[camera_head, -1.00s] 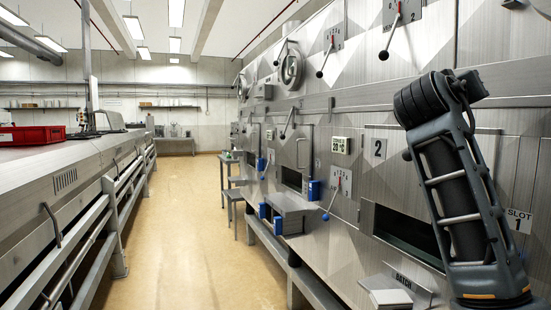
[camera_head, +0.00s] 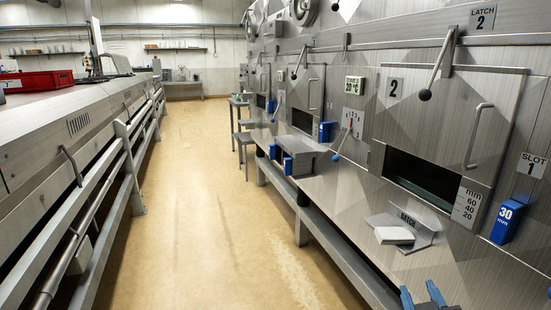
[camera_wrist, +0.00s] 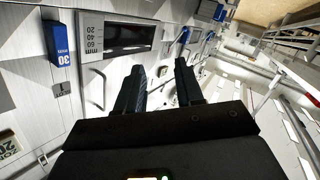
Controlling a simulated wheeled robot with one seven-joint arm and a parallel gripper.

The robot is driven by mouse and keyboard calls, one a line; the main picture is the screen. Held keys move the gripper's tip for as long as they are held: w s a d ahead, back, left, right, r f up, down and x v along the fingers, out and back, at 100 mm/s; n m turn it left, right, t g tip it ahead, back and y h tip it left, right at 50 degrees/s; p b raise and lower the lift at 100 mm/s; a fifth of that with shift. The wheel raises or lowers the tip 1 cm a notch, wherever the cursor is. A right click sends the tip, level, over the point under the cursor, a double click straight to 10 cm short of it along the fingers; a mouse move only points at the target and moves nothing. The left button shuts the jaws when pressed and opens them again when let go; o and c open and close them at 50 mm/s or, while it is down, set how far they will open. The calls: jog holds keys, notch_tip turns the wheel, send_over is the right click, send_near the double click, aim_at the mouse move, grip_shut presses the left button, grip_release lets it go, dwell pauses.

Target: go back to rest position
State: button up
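My gripper (camera_head: 421,297) shows only by its two blue-grey fingertips at the bottom edge of the head view, right of the middle. It is in front of the hood wall, below the batch tray. In the wrist view my gripper (camera_wrist: 159,66) has its two dark fingers apart with nothing between them. The hood opening with the mm scale lies beyond the fingertips in that view. The rest of my arm is out of the head view.
A grey batch holder with a white block (camera_head: 394,235) stands on the right ledge. A blue 30 mm block (camera_head: 507,222) sits by slot 1. Door 2's opening (camera_head: 424,180) is partly uncovered. The aisle floor (camera_head: 225,215) is clear; a red crate (camera_head: 38,80) is on the left counter.

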jog(key=s+a+f+y, duration=0.2)
jog(key=s+f, duration=0.2)
jog(key=s, duration=0.6)
jog(key=s+a+f+y, duration=0.1)
jog(key=s+a+f, duration=0.15)
jog(key=s, duration=0.75)
jog(key=s+r+m, duration=0.1)
jog(key=s+r, duration=0.1)
jog(key=s, duration=0.7)
jog(key=s+r+m+g+y, duration=0.1)
jog(key=s+r, duration=0.2)
jog(key=s, duration=0.7)
jog(key=shift+s+d+r, duration=0.2)
jog(key=shift+d, duration=0.15)
